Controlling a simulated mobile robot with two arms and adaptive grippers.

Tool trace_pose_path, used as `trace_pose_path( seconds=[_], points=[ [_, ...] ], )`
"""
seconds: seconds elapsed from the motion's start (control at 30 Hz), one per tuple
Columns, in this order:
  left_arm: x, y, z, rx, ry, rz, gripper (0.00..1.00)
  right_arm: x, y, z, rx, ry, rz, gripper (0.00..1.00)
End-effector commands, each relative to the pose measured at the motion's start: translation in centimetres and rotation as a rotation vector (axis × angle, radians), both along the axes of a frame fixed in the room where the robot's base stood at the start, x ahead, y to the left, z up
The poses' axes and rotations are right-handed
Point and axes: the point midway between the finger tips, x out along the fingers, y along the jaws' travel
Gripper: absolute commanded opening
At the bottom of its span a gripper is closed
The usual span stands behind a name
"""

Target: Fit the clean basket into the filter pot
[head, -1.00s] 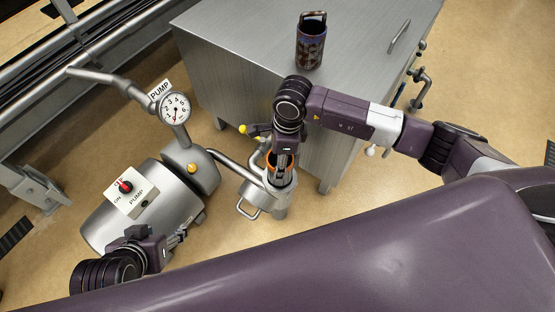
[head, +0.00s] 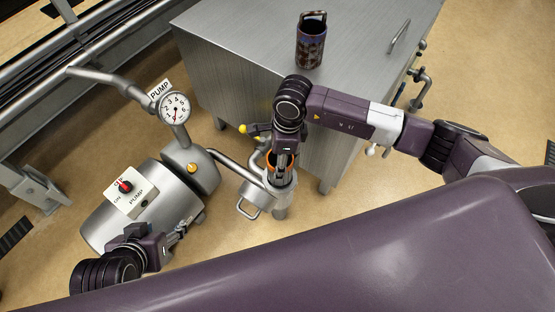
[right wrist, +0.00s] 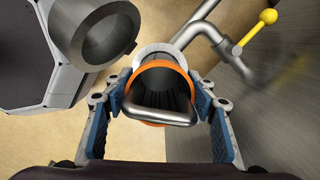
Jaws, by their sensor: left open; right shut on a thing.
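The clean basket, with an orange rim (right wrist: 160,67) and a metal bail handle (right wrist: 160,115), is in my right gripper (right wrist: 160,108), whose blue-padded fingers are shut on it. In the head view my right gripper (head: 284,158) points down, and the orange rim (head: 270,160) shows beside its fingers. The silver filter pot (head: 281,192) is directly below. In the right wrist view a pale metal ring shows around the far side of the orange rim; how deep the basket sits is hidden. My left gripper (head: 182,232) is open and empty, beside the pump.
A second, dark stained basket (head: 311,42) with a handle stands on the steel cabinet (head: 235,30). The pump (head: 140,205) and its gauge (head: 175,108) are left of the pot. A handled metal part (head: 249,207) juts beside the pot. A yellow-knobbed lever (right wrist: 255,27) is close by.

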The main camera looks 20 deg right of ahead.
Motion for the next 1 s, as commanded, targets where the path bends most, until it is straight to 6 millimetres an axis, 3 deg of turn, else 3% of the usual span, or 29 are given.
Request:
trace_pose_path(
  seconds=[1.0],
  points=[
    [0.79, -0.36, 0.31, -0.009, -0.035, -0.005, 0.52, 0.01, 0.00, 0.02, 0.000, 0.000, 0.004, 0.28]
  ],
)
